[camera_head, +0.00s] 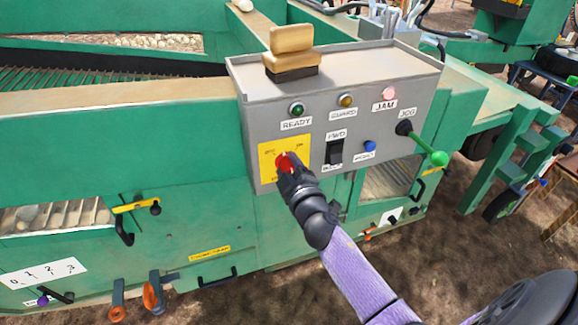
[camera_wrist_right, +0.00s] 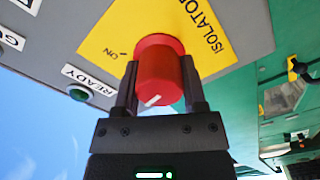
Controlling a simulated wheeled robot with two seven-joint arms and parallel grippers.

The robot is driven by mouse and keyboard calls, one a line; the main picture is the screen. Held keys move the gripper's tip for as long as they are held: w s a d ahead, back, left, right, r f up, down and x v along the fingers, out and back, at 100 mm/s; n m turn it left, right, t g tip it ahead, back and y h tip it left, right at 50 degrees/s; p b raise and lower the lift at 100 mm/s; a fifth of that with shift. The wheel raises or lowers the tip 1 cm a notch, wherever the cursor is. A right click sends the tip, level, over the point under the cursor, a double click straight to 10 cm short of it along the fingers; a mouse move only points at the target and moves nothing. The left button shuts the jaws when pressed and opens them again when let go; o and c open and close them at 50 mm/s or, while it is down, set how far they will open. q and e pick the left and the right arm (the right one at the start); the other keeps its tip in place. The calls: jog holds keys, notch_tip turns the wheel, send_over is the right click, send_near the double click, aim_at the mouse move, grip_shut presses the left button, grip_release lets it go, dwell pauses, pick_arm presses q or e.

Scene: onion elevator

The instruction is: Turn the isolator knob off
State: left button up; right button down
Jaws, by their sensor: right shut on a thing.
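The red isolator knob (camera_head: 283,161) sits on a yellow plate (camera_head: 268,152) at the lower left of the grey control box. In the right wrist view the knob (camera_wrist_right: 159,72) stands between the two fingers of my right gripper (camera_wrist_right: 159,92), which is shut on it. A pale pointer mark shows on the knob's face. The plate (camera_wrist_right: 115,30) reads "ISOLATOR" and "ON" there. In the head view my right gripper (camera_head: 287,172) covers part of the knob and plate. My left gripper is not in view.
The grey box (camera_head: 240,87) also carries a green READY light (camera_head: 297,109), an amber light (camera_head: 346,100), a lit JAM light (camera_head: 389,93), a black switch (camera_head: 334,152), a blue button (camera_head: 370,146) and a green-tipped JOG lever (camera_head: 439,158).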

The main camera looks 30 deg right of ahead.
jog(key=n, duration=0.2)
jog(key=shift+f+n, duration=0.1)
jog(key=shift+n, duration=0.3)
jog(key=n, duration=0.2)
jog(key=shift+n, duration=1.1)
jog(key=shift+c, duration=0.7)
grip_release()
jog(key=v, duration=1)
jog(key=shift+p, duration=0.4)
